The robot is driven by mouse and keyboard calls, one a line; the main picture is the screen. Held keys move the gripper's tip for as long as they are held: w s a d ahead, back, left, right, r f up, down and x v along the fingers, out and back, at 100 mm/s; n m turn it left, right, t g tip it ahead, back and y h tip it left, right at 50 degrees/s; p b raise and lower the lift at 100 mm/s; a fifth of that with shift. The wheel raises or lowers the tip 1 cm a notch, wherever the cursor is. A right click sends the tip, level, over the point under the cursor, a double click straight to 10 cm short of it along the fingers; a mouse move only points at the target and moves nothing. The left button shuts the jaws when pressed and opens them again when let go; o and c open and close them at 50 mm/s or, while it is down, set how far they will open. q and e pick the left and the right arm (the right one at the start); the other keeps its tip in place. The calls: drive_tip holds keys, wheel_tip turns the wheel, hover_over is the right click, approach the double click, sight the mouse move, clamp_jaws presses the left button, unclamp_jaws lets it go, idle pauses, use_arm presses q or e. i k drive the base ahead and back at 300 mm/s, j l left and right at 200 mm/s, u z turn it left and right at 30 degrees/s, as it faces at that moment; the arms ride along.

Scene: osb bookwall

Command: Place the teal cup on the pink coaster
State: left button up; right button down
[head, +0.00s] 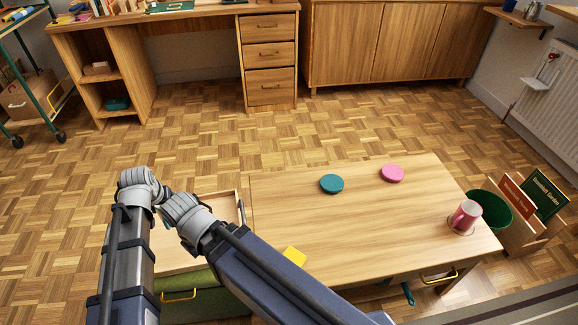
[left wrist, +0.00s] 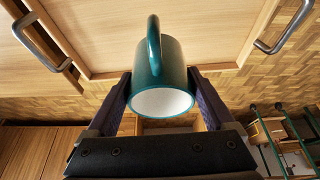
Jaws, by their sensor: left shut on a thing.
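The teal cup (left wrist: 162,75) is between the fingers of my left gripper (left wrist: 160,95) in the left wrist view, its handle towards the top of the picture and its white inside facing the camera. In the head view my left arm hides the gripper and most or all of the cup. The pink coaster (head: 392,173) lies flat and bare on the low wooden table (head: 350,235), near its far edge. My right gripper is not in view.
A teal coaster (head: 332,184) lies left of the pink one. A pink cup (head: 466,215) stands near the table's right end. A yellow note (head: 294,256) lies near the front. An open drawer (head: 230,205) is at the table's left. A green bin (head: 493,210) stands right.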

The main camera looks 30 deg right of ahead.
sight(395, 175)
drive_tip(key=k+l, duration=0.2)
drive_tip(key=k+l+z, duration=0.1)
drive_tip(key=l, duration=0.3)
drive_tip(key=k+l+z, duration=0.15)
drive_tip(key=l, duration=0.4)
drive_tip(key=k+l+z, duration=0.1)
drive_tip(key=l, duration=0.45)
drive_tip(key=k+l+z, duration=0.15)
drive_tip(key=l, duration=0.4)
drive_tip(key=l+z, duration=0.15)
drive_tip(key=l, duration=0.45)
drive_tip(key=i+l, duration=0.15)
drive_tip(key=l, duration=0.2)
drive_tip(key=i+l+z, duration=0.15)
drive_tip(key=l, duration=0.25)
drive_tip(key=i+l, duration=0.15)
drive_tip(key=l, duration=0.2)
drive_tip(key=z, duration=0.05)
